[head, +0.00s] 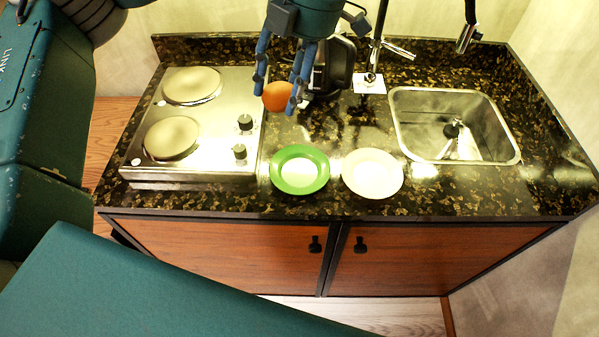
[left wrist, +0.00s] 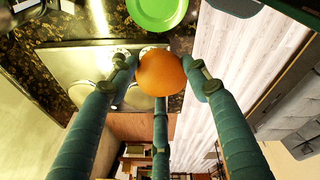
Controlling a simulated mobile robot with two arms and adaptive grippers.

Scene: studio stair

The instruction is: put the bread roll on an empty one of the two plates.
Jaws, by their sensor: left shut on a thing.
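The bread roll (head: 276,96) shows as a smooth, round, orange-coloured thing. My left gripper (head: 279,98) is shut on it and holds it above the counter, near the right edge of the hob. In the left wrist view the roll (left wrist: 162,73) sits between the fingers of my left gripper (left wrist: 163,76). A green plate (head: 300,187) with a pale centre lies near the counter's front edge and is empty. A white plate (head: 372,173) lies just to its right and is also empty. The roll is apart from both plates. My right gripper is not in view.
A two-plate hob (head: 206,125) stands on the left of the dark speckled counter (head: 455,196). A steel sink (head: 455,125) is set in on the right. A dark appliance (head: 330,70) and a tap (head: 374,50) stand behind the plates.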

